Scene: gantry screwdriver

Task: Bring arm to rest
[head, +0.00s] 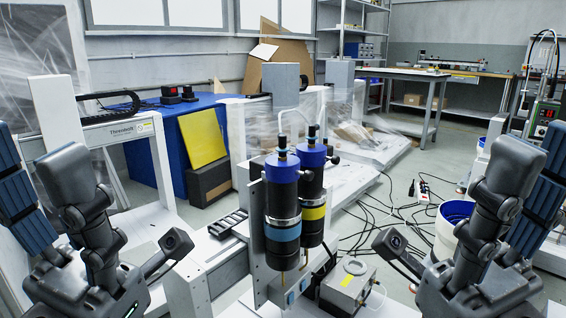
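My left gripper (36,158) is at the left edge, pointing up. Its blue-padded finger and grey finger stand apart, with nothing seen between them. My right gripper (537,155) mirrors it at the right edge, also pointing up with its fingers apart and empty. Two screwdriver-like tools stand upright side by side in a light grey holder (262,225) between the grippers. The front tool (283,205) has a light blue band. The rear tool (313,190) has a yellow band and is partly hidden. Neither gripper appears to touch them. The lower arms are cut off by the frame.
A grey box (350,285) with a yellow mark sits right of the holder. A white frame (122,130) stands behind my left gripper. A blue-rimmed bucket (455,213) stands beside my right arm. Cables (400,212) lie on the floor. A workbench (403,75) stands at the back.

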